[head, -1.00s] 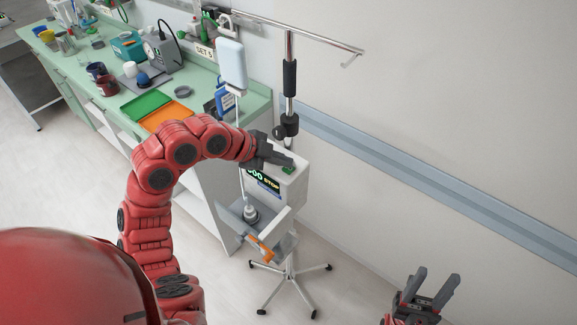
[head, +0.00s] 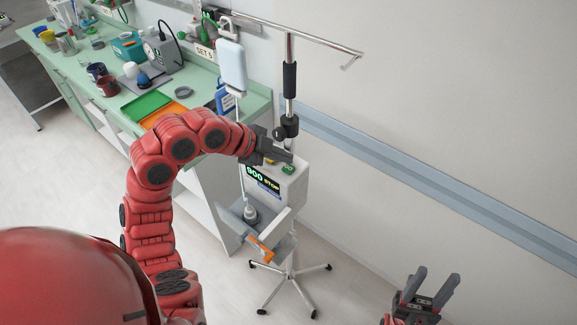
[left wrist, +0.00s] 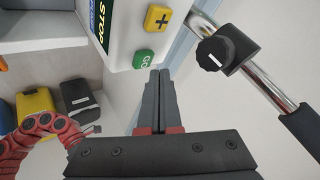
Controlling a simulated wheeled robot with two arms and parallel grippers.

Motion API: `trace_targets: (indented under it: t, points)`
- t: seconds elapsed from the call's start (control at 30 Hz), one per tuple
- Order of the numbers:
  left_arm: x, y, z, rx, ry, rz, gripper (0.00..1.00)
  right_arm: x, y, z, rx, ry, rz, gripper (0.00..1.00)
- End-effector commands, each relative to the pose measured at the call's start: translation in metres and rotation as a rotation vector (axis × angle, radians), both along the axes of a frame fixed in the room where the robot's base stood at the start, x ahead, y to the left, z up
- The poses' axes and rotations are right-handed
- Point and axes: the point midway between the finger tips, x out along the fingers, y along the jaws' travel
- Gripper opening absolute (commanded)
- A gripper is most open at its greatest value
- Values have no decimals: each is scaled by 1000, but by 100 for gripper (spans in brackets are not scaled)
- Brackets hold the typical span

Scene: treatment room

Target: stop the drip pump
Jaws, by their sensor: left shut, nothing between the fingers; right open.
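The drip pump (head: 290,187) is a white box on a wheeled pole stand; its top also shows in the left wrist view (left wrist: 122,35). Its dark display (head: 263,180) reads "900 STOP". On top are a green GO button (left wrist: 143,59) and a yellow plus button (left wrist: 158,18). My left gripper (head: 290,157) is shut and empty, just above the pump top. In the left wrist view its fingertips (left wrist: 159,73) lie beside the GO button, apparently clear of it. Other buttons may be hidden. My right gripper (head: 431,278) is open and empty, at the lower right.
The stand's pole (head: 290,50) and black clamp knob (left wrist: 213,52) rise close behind the pump. A drip bag (head: 231,65) hangs left of the pole, its line running down. A green counter (head: 200,80) with trays and cups is at left. Floor at right is clear.

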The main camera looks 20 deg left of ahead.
Motion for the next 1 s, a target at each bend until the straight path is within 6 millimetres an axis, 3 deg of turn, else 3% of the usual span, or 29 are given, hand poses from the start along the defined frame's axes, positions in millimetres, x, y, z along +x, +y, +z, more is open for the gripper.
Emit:
trace_targets:
  t: [0.5, 1.0]
  points:
    - [0, 0, 47, 1, -3, 0, 0, 0, 0, 18, 0, 0, 0, 50]
    - [0, 0, 49, 1, 0, 1, 0, 0, 0, 18, 0, 0, 0, 50]
